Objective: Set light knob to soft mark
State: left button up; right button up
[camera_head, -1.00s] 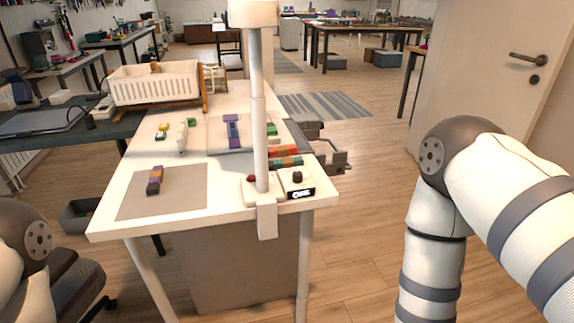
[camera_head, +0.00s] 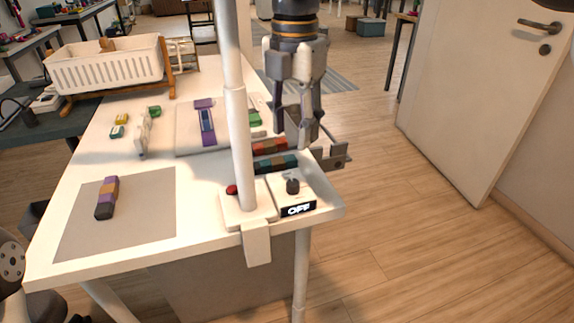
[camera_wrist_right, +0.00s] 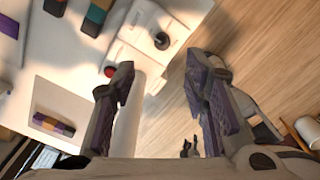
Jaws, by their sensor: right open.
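The light knob (camera_head: 292,186) is a small dark knob on a white control box at the table's front right corner. The box's display (camera_head: 298,210) reads OFF. The knob also shows in the right wrist view (camera_wrist_right: 161,41), beyond the fingertips. My right gripper (camera_head: 296,138) hangs fingers down above and behind the knob, apart from it. In the right wrist view its fingers (camera_wrist_right: 157,80) are spread with nothing between them. Any soft mark on the box is too small to make out. My left gripper is not in view; part of my left arm shows at the lower left.
A white lamp post (camera_head: 237,120) stands left of the box, with a red button (camera_head: 231,190) at its base. A grey mat (camera_head: 140,215) and a white basket (camera_head: 105,68) are further left. Open floor lies right of the table.

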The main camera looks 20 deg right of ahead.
aim_at(293, 182)
jog(key=f, duration=1.1)
jog(key=shift+s+f, duration=0.2)
jog(key=shift+f, duration=0.05)
jog(key=shift+c, duration=0.2)
grip_shut()
